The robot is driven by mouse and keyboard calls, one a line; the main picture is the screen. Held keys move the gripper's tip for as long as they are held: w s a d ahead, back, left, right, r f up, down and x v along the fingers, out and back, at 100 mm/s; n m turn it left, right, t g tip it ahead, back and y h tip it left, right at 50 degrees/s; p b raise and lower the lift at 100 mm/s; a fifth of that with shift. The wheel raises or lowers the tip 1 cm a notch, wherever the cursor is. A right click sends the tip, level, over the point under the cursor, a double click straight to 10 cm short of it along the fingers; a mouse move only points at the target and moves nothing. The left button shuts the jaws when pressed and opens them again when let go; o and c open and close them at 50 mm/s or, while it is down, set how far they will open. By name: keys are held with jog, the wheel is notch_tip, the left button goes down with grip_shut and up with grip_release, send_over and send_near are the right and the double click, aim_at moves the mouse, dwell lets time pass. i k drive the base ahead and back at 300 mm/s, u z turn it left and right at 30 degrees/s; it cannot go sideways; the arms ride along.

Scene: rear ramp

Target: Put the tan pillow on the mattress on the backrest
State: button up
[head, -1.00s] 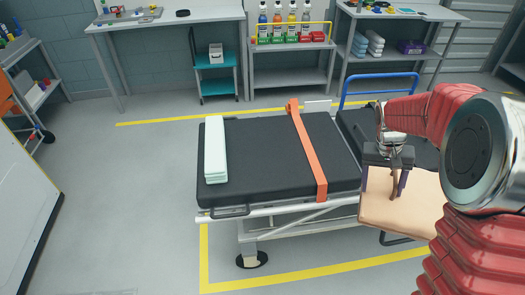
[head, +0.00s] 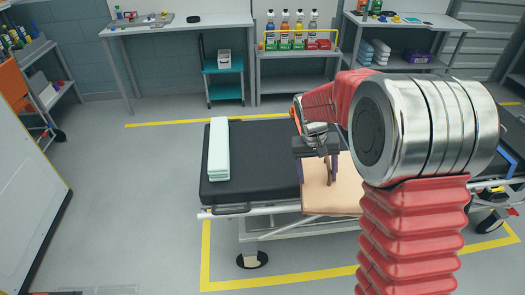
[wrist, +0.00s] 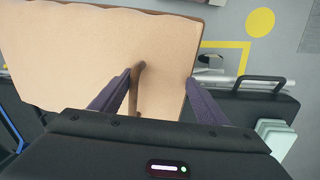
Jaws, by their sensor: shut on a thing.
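The tan pillow (head: 331,193) hangs from my gripper (head: 327,168) at the right part of the stretcher's near side. In the wrist view the pillow (wrist: 90,60) fills the upper left, and my gripper (wrist: 150,95) is shut on a brown strip or fold of it between the dark fingers. The black mattress (head: 255,180) lies on the stretcher, left of and behind the pillow. My arm hides its right part and the backrest. Whether the pillow touches the mattress I cannot tell.
A folded pale green cloth (head: 219,150) lies on the mattress's left part. A white side rail (head: 270,208) runs along the stretcher's near edge. A workbench (head: 185,25) and a bottle shelf (head: 295,55) stand at the back wall. The floor to the left is clear.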

aim_at(264, 149)
jog(key=u, duration=0.5)
jog(key=i, duration=0.4)
jog(key=u, duration=0.9)
jog(key=i, duration=0.65)
jog(key=z, duration=0.6)
